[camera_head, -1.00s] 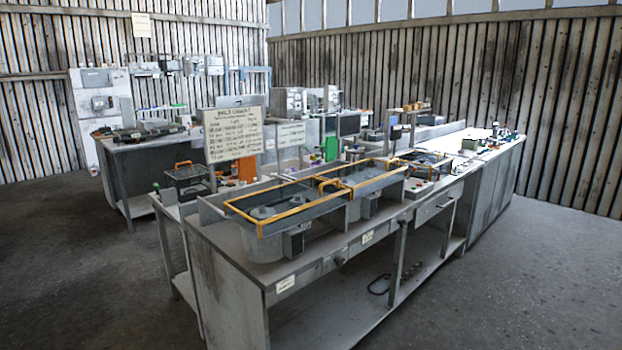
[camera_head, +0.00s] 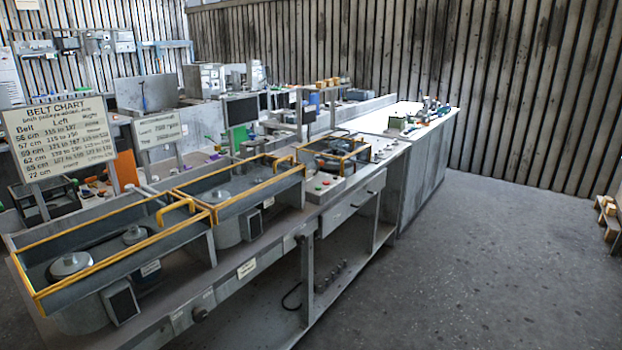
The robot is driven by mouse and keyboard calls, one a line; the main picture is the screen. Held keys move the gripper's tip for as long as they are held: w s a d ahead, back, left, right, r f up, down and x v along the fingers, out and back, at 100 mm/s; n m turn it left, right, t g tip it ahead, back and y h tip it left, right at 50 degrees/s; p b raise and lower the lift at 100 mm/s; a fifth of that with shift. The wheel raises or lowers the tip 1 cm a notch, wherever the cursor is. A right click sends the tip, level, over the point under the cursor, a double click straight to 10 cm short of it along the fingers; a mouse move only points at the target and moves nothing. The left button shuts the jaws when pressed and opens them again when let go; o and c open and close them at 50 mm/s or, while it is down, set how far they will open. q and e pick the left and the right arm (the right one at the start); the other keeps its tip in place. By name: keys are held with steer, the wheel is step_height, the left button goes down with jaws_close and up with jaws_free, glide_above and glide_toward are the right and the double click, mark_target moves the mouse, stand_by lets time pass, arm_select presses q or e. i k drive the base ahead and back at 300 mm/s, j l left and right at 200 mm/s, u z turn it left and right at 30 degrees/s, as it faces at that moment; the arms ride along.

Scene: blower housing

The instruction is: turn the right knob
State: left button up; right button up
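Along the front edge of the long grey workbench (camera_head: 225,280) I see two small dark knob-like parts. The left one (camera_head: 199,314) is near the bottom of the view, below the nearer housing. The right one (camera_head: 300,238) is farther along the edge, past a white label (camera_head: 246,268). Both are too small to tell which way they are turned. Above the edge stand two grey blower housings with yellow-edged frames, the nearer one (camera_head: 70,268) and the farther one (camera_head: 228,232). Neither of my grippers is in view.
A belt chart sign (camera_head: 60,135) and a smaller sign (camera_head: 158,128) stand behind the housings. A third yellow-framed unit (camera_head: 336,160) is farther along. A low wooden stand (camera_head: 608,222) is at the far right. The concrete floor (camera_head: 470,270) right of the bench is clear.

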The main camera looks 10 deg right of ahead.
mark_target(301, 239)
steer(key=i+l+z, duration=0.6)
steer(key=i, duration=0.2)
steer(key=i+l+z, duration=0.15)
steer(key=i+z, duration=0.5)
steer(key=i, duration=0.25)
steer(key=i+l, duration=0.1)
steer(key=i, duration=1.8)
steer(key=i+u, duration=0.4)
steer(key=i+l+u, duration=0.2)
steer(key=i+u, duration=0.25)
steer(key=i+l+u, duration=0.25)
steer(key=u, duration=0.15)
steer(key=i+l+u, duration=0.6)
steer(key=l+u, duration=0.2)
steer(key=l, duration=0.2)
steer(key=i+l+u, duration=0.15)
steer(key=l, duration=0.15)
